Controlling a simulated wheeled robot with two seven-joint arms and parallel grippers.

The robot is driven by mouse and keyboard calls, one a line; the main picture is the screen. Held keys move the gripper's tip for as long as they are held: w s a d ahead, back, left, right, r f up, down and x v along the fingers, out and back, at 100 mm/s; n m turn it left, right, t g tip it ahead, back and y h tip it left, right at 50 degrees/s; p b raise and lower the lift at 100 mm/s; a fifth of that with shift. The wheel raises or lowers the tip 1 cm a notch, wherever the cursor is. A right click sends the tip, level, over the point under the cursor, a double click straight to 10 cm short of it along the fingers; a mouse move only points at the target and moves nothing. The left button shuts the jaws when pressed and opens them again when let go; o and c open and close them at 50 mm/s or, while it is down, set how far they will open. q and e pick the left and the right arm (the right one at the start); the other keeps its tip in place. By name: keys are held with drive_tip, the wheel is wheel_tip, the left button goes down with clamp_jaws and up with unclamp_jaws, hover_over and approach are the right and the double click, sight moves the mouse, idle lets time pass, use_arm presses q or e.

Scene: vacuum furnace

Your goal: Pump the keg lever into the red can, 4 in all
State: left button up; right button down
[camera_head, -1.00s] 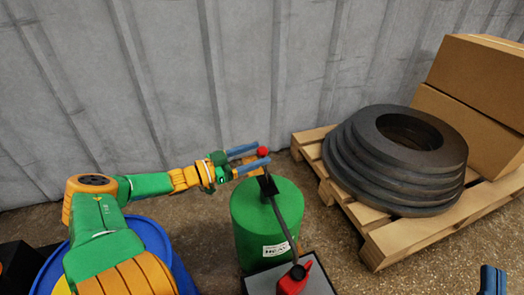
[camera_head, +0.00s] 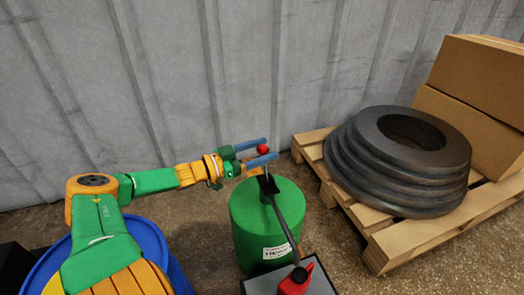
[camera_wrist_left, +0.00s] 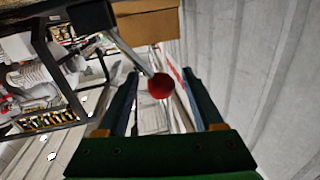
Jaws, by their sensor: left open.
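A green keg (camera_head: 245,225) with a white label stands on the floor in the head view. A dark lever arm (camera_head: 284,222) runs from its top toward a red can (camera_head: 296,281) at the lower edge. The lever's red knob (camera_head: 262,148) is above the keg. My left gripper (camera_head: 271,149) is open, with its blue fingers on either side of the knob in the head view. In the left wrist view the knob (camera_wrist_left: 161,86) appears between the open fingertips; contact is not visible.
The red can is on a dark, light-edged platform (camera_head: 318,281). A wooden pallet (camera_head: 385,246) with stacked dark rings (camera_head: 400,160) and cardboard boxes (camera_head: 478,80) stands right. A blue drum (camera_head: 150,240) is beside my left arm. A grey corrugated wall (camera_head: 250,70) runs behind.

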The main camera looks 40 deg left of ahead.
use_arm(q)
clamp_jaws()
idle(1.4)
